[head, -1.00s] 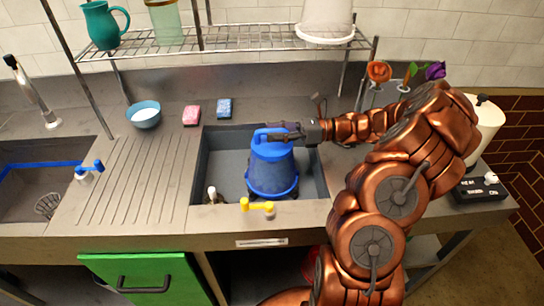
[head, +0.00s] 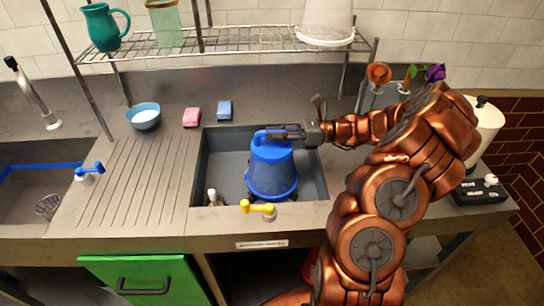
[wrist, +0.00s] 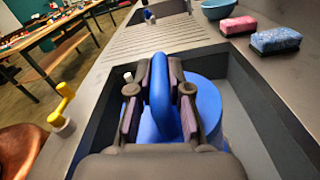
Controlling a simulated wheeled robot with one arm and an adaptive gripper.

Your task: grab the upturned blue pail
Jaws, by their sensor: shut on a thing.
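The blue pail (head: 273,172) is upside down in the grey sink basin, its wide rim low and its narrow base up. In the wrist view its top (wrist: 203,92) shows under the fingers, with a blue loop standing up from it. My gripper (head: 272,133) reaches in from the right at the pail's top. In the wrist view my gripper (wrist: 160,100) has one finger on each side of the blue loop and is shut on it. The pail's lower far side is hidden in the wrist view.
A yellow-handled tap (head: 258,209) stands at the front edge. Pink (head: 191,117) and blue (head: 225,110) sponges and a blue bowl (head: 144,116) lie behind. A wire shelf (head: 245,40) hangs above the counter.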

